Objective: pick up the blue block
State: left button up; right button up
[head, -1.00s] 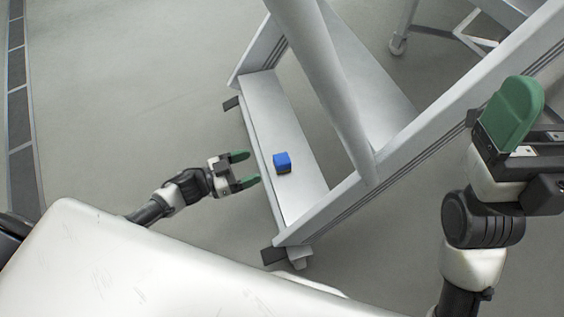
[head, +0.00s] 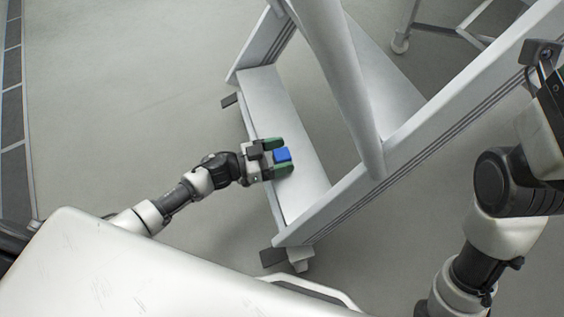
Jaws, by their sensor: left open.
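A small blue block (head: 282,155) sits on the lowest step (head: 303,189) of a grey step ladder, in the middle of the head view. My left gripper (head: 281,157) reaches in from the left. Its two green fingers are open, one on the far side of the block and one on the near side. The block is between the fingers; I cannot tell whether either touches it. My right arm (head: 510,180) is at the right edge, and its fingertips are not in view.
The ladder's grey round rail (head: 345,85) slants down just right of the block. The ladder's side rail (head: 430,140) runs up to the right. A wheeled frame (head: 401,44) stands at the top right. The floor left of the ladder is clear.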

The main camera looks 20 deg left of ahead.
pick_arm(q)
jog(key=shift+w+d, duration=0.15)
jog(key=shift+d, duration=0.05)
jog(key=c, duration=1)
jog(key=shift+r, duration=0.15)
